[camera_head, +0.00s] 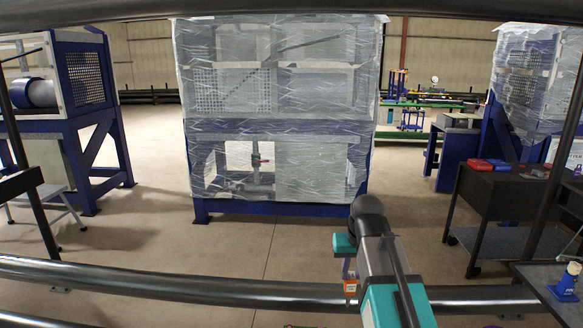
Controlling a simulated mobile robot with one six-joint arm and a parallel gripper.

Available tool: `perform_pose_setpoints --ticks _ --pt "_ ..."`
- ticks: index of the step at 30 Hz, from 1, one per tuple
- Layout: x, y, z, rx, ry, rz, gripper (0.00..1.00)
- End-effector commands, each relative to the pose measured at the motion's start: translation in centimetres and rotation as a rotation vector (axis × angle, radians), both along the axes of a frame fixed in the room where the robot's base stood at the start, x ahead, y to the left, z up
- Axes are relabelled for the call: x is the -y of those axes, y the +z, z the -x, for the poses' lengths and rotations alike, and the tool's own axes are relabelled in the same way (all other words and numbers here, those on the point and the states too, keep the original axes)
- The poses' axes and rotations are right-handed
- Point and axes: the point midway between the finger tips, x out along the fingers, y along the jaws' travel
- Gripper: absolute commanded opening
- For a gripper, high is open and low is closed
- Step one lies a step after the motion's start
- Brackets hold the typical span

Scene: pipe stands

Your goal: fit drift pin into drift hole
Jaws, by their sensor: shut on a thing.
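My gripper (350,287) hangs below the teal wrist part of my arm, at the lower middle right, in front of or over the long dark pipe (180,280). It looks small, with orange and grey-purple parts, and is shut on a slim thing, likely the drift pin. The pin's outline is too small to make out. I cannot tell whether it touches the pipe. The drift hole cannot be made out.
Another dark pipe (270,8) crosses the top. A plastic-wrapped blue-framed machine (280,120) stands behind. A dark cart (505,190) with red and blue boxes is at right, near a table (545,290) with a blue tool (567,282). A white step stool (50,200) stands left.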

Motion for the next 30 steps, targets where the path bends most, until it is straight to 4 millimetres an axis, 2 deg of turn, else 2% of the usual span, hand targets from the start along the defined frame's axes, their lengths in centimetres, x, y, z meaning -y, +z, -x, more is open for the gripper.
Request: perform_pose_setpoints --ticks 1,18,24,30 --pt "0.0 1.2 0.4 -0.001 0.0 0.0 0.0" --pt "0.0 6.2 3.0 0.0 0.0 0.0 0.0" --pt "0.0 7.1 3.5 0.001 0.0 0.0 0.0" --pt "0.0 7.2 3.7 0.001 0.0 0.0 0.0"
